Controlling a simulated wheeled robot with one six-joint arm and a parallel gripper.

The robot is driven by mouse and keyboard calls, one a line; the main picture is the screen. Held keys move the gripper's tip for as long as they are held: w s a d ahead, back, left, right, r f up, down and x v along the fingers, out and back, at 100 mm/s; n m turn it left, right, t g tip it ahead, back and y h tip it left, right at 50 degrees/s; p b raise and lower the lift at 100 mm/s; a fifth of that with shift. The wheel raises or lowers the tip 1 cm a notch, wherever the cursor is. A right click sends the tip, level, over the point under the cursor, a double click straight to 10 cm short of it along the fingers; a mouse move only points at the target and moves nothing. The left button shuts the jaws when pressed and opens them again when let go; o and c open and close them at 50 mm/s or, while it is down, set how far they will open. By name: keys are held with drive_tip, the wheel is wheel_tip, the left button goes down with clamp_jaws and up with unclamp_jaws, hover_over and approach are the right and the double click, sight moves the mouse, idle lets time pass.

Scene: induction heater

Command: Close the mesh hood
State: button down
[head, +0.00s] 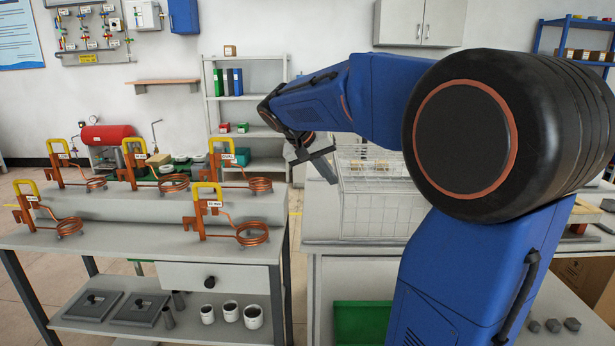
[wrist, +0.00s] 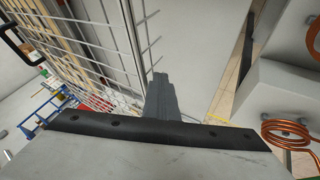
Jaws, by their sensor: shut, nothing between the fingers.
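The white wire mesh hood (head: 376,214) stands on the right-hand bench in the head view. My arm hides its right part, and I cannot tell how far open it is. In the wrist view its mesh (wrist: 95,45) fills the upper left, tilted, with a black handle (wrist: 18,46) at the far left edge. My gripper (head: 326,168) is at the left side of the hood in the head view. Its dark fingers (wrist: 160,92) are shut and empty in the wrist view, just right of the mesh. Whether they touch it is unclear.
A grey bench (head: 130,243) on the left carries several copper coils with yellow handles (head: 210,193). A gap separates it from the hood's bench. White cups (head: 252,316) and dark plates stand on its lower shelf. A green bin (head: 362,322) sits under the hood's bench.

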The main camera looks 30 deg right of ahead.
drive_tip(key=s+d, duration=0.6)
drive_tip(key=d, duration=0.3)
drive_tip(key=s+d, duration=0.6)
drive_tip(key=d, duration=0.3)
drive_tip(key=s+d, duration=0.7)
drive_tip(key=d, duration=0.3)
drive_tip(key=shift+d, duration=0.1)
drive_tip(key=shift+w, duration=0.1)
